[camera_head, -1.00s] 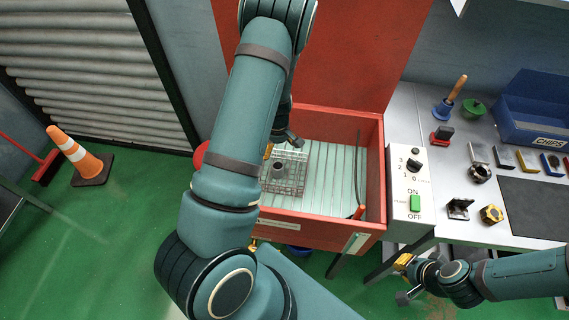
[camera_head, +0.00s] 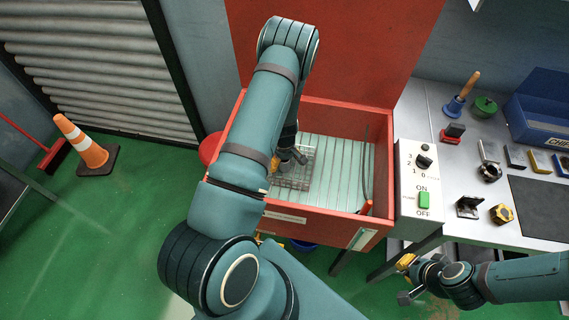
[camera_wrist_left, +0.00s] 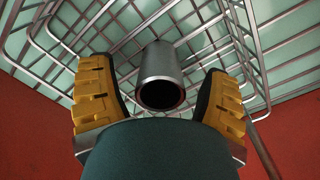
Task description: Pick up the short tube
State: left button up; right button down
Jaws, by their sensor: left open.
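The short tube (camera_wrist_left: 160,72) is a grey metal cylinder in the left wrist view, with its dark open end facing the camera. It is inside a wire basket (camera_wrist_left: 285,45). My left gripper (camera_wrist_left: 160,92) is open, with one yellow-padded finger on each side of the tube in the picture. I see no clear contact. In the head view my left gripper (camera_head: 290,158) is over the basket (camera_head: 298,182) and hides the tube.
A switch box (camera_head: 408,190) adjoins the tub. The metal bench (camera_head: 440,190) on the right holds several small parts and a blue bin (camera_head: 530,115).

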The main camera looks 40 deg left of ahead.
pick_arm(q)
jog(key=shift+f, duration=0.15)
grip_shut()
